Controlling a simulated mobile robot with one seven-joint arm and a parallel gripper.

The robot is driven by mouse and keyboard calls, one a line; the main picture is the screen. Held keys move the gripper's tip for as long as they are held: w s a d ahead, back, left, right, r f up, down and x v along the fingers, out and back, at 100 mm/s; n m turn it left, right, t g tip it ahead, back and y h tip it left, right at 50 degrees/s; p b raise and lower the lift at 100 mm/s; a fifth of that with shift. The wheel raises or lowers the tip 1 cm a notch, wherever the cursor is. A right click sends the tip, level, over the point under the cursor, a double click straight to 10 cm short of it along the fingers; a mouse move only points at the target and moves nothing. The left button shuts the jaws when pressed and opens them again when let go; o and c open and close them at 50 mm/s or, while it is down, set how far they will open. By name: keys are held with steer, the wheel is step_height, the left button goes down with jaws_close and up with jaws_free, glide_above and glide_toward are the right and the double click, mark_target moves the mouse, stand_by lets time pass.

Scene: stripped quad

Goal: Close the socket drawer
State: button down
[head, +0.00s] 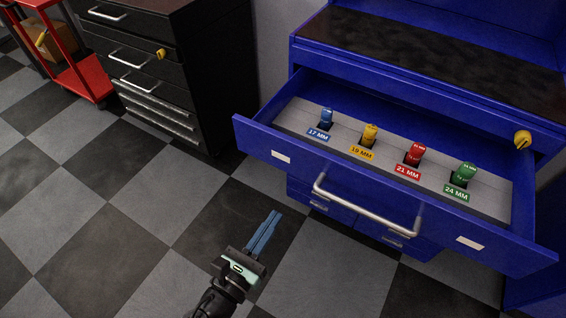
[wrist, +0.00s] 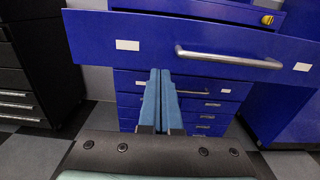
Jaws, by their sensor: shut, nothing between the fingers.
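The blue socket drawer (head: 262,143) is pulled out of the blue cabinet in the head view. It holds a blue 17 mm, a yellow 19 mm, a red 21 mm and a green 24 mm socket in a grey insert (head: 300,112). Its silver bar handle (head: 365,212) runs across the front. My gripper (head: 266,226) is shut and empty, in front of and left of the handle, apart from the drawer. In the wrist view, the drawer front (wrist: 150,32) and handle (wrist: 228,57) stand ahead, with my blue fingers (wrist: 160,90) below the front's lower edge.
A black drawer cabinet (head: 190,80) stands at the left, and a red cart (head: 82,75) beyond it. The cabinet's dark worktop (head: 420,65) is above the drawer. Smaller blue drawers (wrist: 205,103) are below it. The checkered floor (head: 130,215) at left is clear.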

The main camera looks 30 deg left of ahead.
mark_target(308, 169)
steer(key=w, duration=0.8)
steer(key=w+b, duration=0.1)
steer(key=w, duration=0.3)
steer(key=shift+w+d, duration=0.3)
steer(key=shift+w, duration=0.1)
